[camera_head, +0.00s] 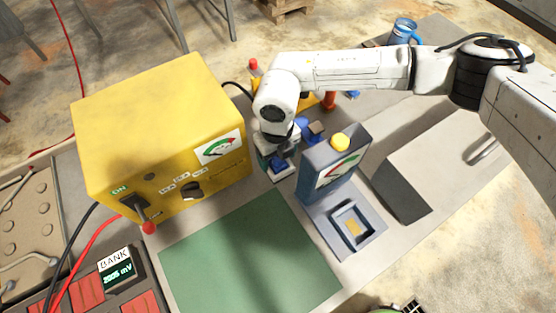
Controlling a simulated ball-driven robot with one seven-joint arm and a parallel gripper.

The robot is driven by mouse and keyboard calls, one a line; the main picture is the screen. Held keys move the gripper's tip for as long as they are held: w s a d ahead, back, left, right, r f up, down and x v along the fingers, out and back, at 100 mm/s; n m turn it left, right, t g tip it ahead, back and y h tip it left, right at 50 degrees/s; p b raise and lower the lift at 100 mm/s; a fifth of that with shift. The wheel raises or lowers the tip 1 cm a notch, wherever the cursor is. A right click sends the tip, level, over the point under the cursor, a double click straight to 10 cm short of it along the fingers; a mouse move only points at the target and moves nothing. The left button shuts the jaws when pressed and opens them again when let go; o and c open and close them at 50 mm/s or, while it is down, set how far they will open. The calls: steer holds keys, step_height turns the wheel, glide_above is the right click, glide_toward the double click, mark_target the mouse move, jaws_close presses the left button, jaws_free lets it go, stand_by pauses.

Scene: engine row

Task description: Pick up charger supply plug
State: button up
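My gripper (279,166) points down between the yellow charger box (150,120) and the grey-blue meter stand (330,180). Small blue parts (303,124) with a dark end show right beside the gripper. They may be the charger supply plug, but the gripper and arm partly cover this spot and I cannot tell for sure. More blue shows low at the fingers. I cannot see whether the fingers are open or closed on anything. A black cable (236,88) leaves the back of the charger box and runs behind my arm.
A green mat (245,262) lies clear in front. The meter stand has a yellow knob and a square socket-like base (351,222). A grey wedge-shaped block (430,170) stands to the right. A blue mug (404,31) stands at the back. A meter bank with red and black cables (105,288) is front left.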

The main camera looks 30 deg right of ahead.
steer(key=c, duration=1.1)
steer(key=shift+r, duration=0.1)
steer(key=shift+c, duration=0.2)
